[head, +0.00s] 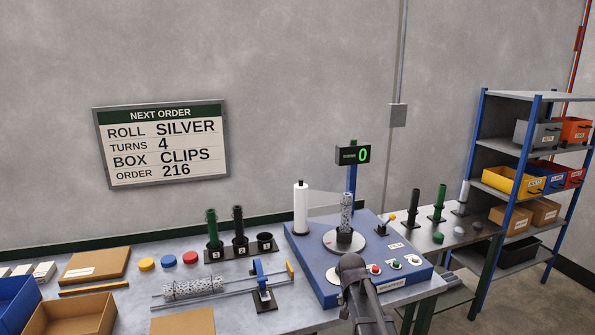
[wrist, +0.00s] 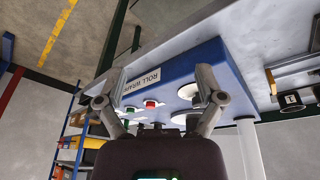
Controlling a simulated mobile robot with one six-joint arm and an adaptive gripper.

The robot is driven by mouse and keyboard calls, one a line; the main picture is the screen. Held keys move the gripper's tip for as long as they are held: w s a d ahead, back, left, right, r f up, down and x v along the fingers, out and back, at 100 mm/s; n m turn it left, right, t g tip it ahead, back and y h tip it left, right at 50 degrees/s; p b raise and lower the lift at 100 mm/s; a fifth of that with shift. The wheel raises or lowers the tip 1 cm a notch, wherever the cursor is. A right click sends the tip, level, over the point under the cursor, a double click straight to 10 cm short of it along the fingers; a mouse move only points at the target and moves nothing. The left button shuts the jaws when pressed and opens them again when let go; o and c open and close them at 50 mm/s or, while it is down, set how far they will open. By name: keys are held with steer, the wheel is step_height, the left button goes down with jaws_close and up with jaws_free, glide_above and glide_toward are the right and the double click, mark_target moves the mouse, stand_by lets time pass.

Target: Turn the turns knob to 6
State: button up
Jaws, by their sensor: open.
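The blue roll-wrap machine (head: 312,262) stands on the bench. Its front carries a red button (head: 375,268), a green button (head: 396,263) and a pale round control (head: 413,260). In the wrist view, a white dial (wrist: 187,91) sits beside the red button; I cannot read its marks or tell for certain which control is the turns knob. My gripper (wrist: 157,78) is open and empty, its fingers spread over the machine's front. In the head view, my gripper and arm hide part of the machine's front. The display (head: 353,155) reads 0.
The order board (head: 161,144) reads silver, turns 4, clips, order 216. A white roll (head: 301,208) and an upright mesh roll (head: 346,213) stand on the machine. Dark and green posts stand to its right. A mesh roll on rails (head: 192,288) lies to its left.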

steer(key=s+f+n+g+b, duration=0.1)
steer(key=s+f+n+b, duration=0.1)
steer(key=s, duration=0.8)
steer(key=s+f+n+g+y+b, duration=0.1)
steer(key=s+f+b, duration=0.3)
steer(key=s, duration=0.5)
steer(key=shift+s+f+n+g, duration=0.3)
steer(key=shift+s+f+n, duration=0.1)
steer(key=shift+f, duration=0.3)
